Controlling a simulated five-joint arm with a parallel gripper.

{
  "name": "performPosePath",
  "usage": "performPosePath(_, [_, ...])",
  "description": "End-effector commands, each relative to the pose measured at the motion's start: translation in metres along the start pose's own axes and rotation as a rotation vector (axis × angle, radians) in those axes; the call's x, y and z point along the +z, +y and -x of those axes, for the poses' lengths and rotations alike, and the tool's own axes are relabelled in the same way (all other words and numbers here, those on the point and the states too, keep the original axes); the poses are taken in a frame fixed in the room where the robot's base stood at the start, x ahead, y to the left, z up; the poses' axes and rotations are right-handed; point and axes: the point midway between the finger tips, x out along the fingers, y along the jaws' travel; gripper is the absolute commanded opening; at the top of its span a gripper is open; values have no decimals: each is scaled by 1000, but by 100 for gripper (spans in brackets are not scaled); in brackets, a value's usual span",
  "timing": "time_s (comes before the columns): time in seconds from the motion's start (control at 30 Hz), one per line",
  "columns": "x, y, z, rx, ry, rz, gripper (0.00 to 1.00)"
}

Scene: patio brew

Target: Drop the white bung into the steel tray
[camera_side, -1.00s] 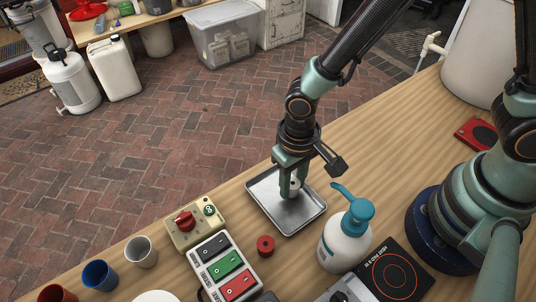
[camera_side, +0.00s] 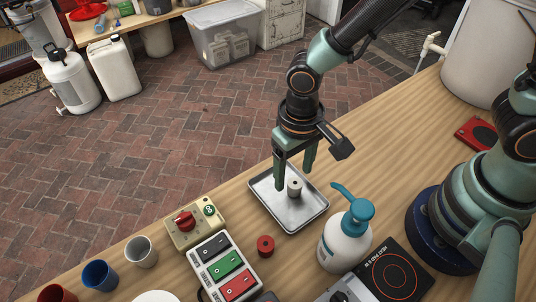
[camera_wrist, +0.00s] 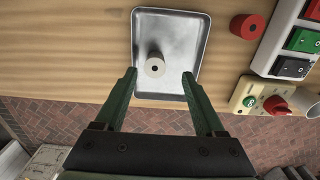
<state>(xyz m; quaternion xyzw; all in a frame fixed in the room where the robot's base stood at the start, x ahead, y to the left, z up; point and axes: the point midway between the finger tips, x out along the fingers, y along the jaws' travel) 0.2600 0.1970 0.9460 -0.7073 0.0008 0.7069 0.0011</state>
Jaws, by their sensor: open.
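The white bung (camera_side: 294,187) stands in the steel tray (camera_side: 303,217), resting on its floor. In the wrist view the white bung (camera_wrist: 155,66) shows its top with a dark hole in the middle, and the steel tray (camera_wrist: 180,25) lies around it. My gripper (camera_side: 294,180) is open above the tray. In the wrist view my gripper (camera_wrist: 160,75) has its two green fingers spread wide on either side of the bung, apart from it.
A red bung (camera_side: 265,245) stands on the table left of the tray. A pump bottle (camera_side: 345,240) stands close to its right. A control box with a red knob (camera_side: 186,222) and a switch panel (camera_side: 226,268) are at the left.

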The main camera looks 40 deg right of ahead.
Motion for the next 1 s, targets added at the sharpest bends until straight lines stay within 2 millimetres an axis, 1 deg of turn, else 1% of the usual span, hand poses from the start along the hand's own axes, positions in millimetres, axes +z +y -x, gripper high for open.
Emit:
performPosePath(0.03, [-1, -1, 10, -4, 6, 0, 72])
performPosePath(0.2, [-1, -1, 42, -4, 5, 0, 72])
performPosePath(0.4, [-1, 0, 69, -3, 3, 0, 72])
performPosePath(0.6, [0, 0, 80, 0, 0, 0, 72])
performPosePath(0.87, [-1, 2, 81, -2, 3, -1, 72])
performPosePath(0.97, [-7, 12, 90, -18, 25, -6, 72])
performPosePath(1.0, [-11, 19, 96, -28, 43, -8, 72])
